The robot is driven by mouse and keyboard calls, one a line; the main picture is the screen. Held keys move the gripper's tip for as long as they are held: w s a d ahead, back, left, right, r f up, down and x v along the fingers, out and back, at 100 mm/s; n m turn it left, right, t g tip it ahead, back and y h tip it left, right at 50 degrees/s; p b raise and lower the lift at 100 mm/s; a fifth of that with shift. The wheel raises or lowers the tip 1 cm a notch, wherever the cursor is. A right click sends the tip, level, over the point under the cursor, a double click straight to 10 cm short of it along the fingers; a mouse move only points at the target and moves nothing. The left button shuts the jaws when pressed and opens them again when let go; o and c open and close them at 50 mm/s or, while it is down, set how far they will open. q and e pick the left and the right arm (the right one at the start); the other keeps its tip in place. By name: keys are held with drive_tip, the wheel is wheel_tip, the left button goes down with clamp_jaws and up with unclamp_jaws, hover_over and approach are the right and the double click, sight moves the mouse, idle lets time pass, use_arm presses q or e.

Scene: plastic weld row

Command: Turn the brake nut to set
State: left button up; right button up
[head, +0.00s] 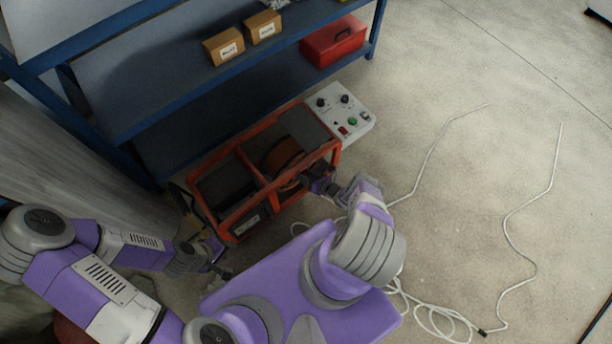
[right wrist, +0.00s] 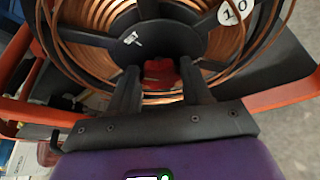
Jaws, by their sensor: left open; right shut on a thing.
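The red brake nut (right wrist: 160,72) sits at the hub of a wire spool (right wrist: 90,35) in the right wrist view. My right gripper (right wrist: 160,88) has its two dark fingers on either side of the nut and is shut on it. In the head view, the spool (head: 281,155) stands inside an orange frame (head: 262,183), and my right gripper (head: 322,186) reaches in at the frame's right side. The nut is hidden there. My left gripper (head: 224,272) is open and low, near the frame's front left corner.
A white control box (head: 343,107) with knobs and buttons sits at the frame's back right. A blue shelf (head: 190,90) behind holds cardboard boxes (head: 224,47) and a red case (head: 333,42). White cable (head: 510,225) lies on the floor at right. Open concrete lies beyond it.

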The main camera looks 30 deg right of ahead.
drive_tip(key=o, duration=1)
drive_tip(key=shift+o, duration=0.2)
drive_tip(key=p+v, duration=0.2)
drive_tip(key=v, duration=0.5)
drive_tip(key=shift+s+p, duration=0.3)
drive_tip(key=shift+p, duration=0.05)
drive_tip(key=shift+d+r, duration=0.1)
